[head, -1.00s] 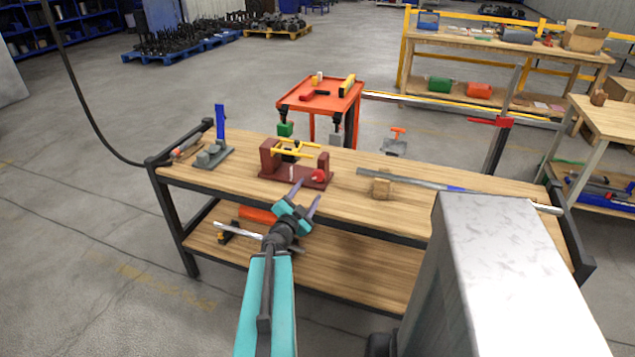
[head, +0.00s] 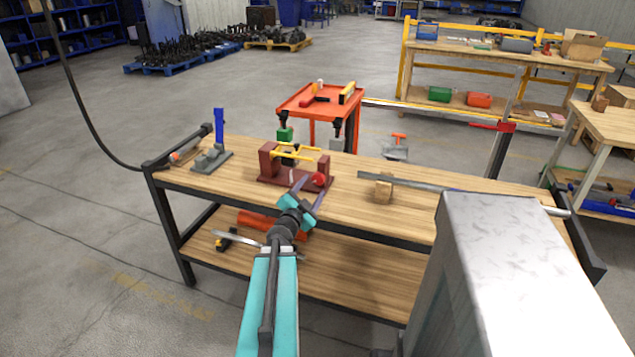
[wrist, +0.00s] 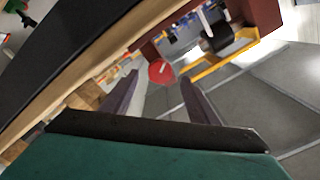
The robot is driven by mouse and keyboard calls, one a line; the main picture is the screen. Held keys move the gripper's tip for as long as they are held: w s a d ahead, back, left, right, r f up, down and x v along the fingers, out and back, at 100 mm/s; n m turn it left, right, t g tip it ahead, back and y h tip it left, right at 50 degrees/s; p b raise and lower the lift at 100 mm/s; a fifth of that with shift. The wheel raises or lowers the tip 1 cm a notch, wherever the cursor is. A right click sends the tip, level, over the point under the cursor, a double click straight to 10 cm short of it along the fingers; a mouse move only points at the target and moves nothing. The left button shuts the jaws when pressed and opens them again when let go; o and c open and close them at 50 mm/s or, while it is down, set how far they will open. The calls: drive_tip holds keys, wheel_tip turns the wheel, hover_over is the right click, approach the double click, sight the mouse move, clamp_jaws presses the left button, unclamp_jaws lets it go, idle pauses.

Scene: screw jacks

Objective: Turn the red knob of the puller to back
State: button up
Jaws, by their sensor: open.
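The puller (head: 272,165) is a dark red frame with yellow bars, standing on the wooden bench near its back middle. Its round red knob (head: 319,179) is at the frame's right end. My gripper (head: 312,182) is open and empty, with its fingers pointing at the knob end of the puller. In the wrist view the red knob (wrist: 160,71) lies between the two purple-grey fingertips and a little beyond them. I cannot tell whether a finger touches it. The yellow bar (wrist: 222,58) and a dark cylinder show beside the knob there.
A grey tool with a blue handle (head: 219,128) stands at the bench's left end. An orange cart (head: 300,101) stands behind. The bench top (head: 350,208) is clear in front of the puller.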

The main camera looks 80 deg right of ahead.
sight(317, 180)
drive_tip(key=shift+s+d, duration=0.2)
drive_tip(key=shift+d, duration=0.75)
drive_tip(key=shift+s+d, duration=0.15)
drive_tip(key=shift+d, duration=0.8)
drive_tip(key=shift+s+d, duration=0.2)
drive_tip(key=shift+d, duration=0.75)
drive_tip(key=c, duration=1)
